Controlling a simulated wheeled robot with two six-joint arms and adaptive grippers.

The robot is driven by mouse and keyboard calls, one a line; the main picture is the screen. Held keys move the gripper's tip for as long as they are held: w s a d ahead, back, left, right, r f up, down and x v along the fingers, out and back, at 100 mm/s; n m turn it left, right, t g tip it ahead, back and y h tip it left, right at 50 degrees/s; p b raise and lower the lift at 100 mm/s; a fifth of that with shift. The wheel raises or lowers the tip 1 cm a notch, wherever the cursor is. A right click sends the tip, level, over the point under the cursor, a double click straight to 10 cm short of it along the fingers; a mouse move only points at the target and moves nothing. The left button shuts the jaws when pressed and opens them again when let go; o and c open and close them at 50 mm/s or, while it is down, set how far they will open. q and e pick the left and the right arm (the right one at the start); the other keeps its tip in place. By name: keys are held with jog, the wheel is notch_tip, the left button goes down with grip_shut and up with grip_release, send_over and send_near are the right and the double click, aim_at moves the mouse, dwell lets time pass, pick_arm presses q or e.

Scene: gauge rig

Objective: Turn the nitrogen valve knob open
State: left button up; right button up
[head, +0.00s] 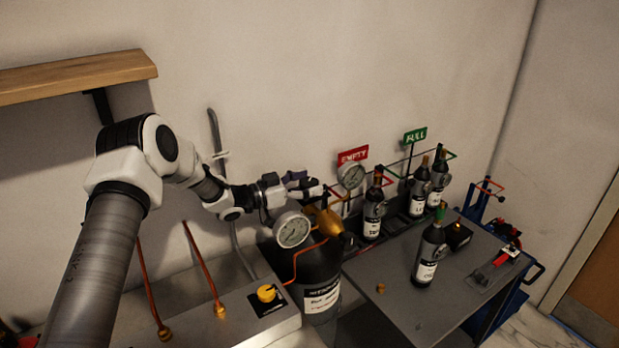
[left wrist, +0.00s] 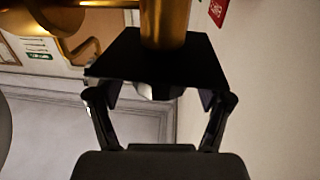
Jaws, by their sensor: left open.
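The large dark nitrogen bottle (head: 315,270) stands behind the pale bench, with a brass valve body (head: 326,220) on top and a round white gauge (head: 291,230) on its left. My left gripper (head: 316,189) is open just above the brass body. In the left wrist view, a black square-edged piece (left wrist: 155,60), which looks like the valve knob, sits on a brass stem (left wrist: 165,22). The open fingers (left wrist: 158,100) are on either side of its near edge; I cannot tell whether they touch it. My right gripper is not in view.
A yellow knob (head: 267,293) on a black plate sits on the pale bench. Several dark bottles stand on the grey table (head: 385,290), with red EMPTY (head: 353,155) and green FULL (head: 415,135) signs behind. A second gauge (head: 351,175) is right of my gripper. Copper tubes rise from the bench.

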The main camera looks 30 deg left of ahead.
pick_arm(q)
jog(key=shift+w+d, duration=0.1)
jog(key=shift+w, duration=0.1)
jog(key=shift+r, duration=0.1)
jog(key=c, duration=1.2)
jog(key=n+t+y+b, duration=0.1)
jog(key=y, duration=0.1)
jog(key=n+t+y+b, duration=0.1)
jog(key=n+y+b, duration=0.1)
jog(key=shift+f+t+y, duration=0.2)
jog(key=shift+t+y, duration=0.1)
jog(key=shift+r+n+y+b, duration=0.15)
jog(key=shift+n+y+b, duration=0.25)
jog(key=shift+n+y, duration=0.35)
jog(key=shift+r, duration=0.1)
jog(key=o, duration=1.2)
